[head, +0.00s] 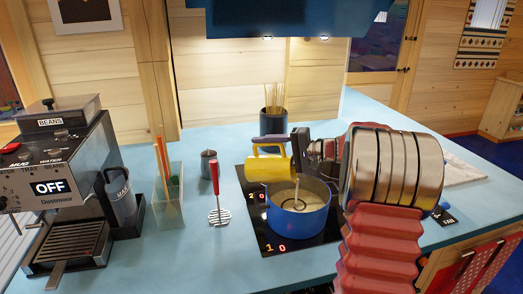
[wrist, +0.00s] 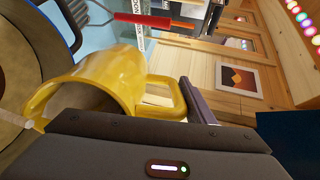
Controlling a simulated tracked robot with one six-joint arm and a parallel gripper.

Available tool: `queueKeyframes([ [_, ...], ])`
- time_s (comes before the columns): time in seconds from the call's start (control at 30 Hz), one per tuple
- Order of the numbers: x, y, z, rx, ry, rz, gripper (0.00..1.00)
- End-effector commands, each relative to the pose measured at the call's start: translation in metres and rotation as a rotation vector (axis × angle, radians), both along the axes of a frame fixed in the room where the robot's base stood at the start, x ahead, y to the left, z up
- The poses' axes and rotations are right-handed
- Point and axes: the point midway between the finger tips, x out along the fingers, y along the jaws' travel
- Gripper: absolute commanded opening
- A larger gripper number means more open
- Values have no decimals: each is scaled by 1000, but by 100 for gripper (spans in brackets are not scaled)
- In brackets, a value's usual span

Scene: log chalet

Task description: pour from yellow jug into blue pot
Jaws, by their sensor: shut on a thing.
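The yellow jug (head: 268,168) is tilted above the blue pot (head: 299,222), its mouth toward the pot. My gripper (head: 287,146) is shut on the jug. A thin pale stream (head: 296,190) runs down from the jug's lip into the pot, which holds pale liquid. In the wrist view the yellow jug (wrist: 118,75) lies tipped to the left, with its handle to the right and pale liquid at its lip. The blue pot's rim (wrist: 70,22) shows at the left edge. The inside of the jug is mostly hidden.
The pot stands on a black hob (head: 262,215). A red-handled masher (head: 217,195), a dark canister (head: 209,163) and a glass holder with utensils (head: 167,200) stand left of it. A dark holder of sticks (head: 275,122) is behind. A coffee machine (head: 65,185) is far left.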

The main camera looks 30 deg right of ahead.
Motion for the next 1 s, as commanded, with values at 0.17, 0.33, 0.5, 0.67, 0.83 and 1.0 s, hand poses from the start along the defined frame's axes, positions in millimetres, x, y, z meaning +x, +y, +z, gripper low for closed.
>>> queueKeyframes([
  [0.17,-4,-3,-3,39,-43,0,0],
  [0.33,-7,-7,-5,74,-80,0,0],
  [0.5,-11,-10,-9,108,-118,-1,0],
  [0.67,-13,-12,-4,133,-148,0,0],
  [0.83,-17,-15,-1,161,-178,0,0],
  [1.0,-20,-18,2,187,-207,1,0],
])
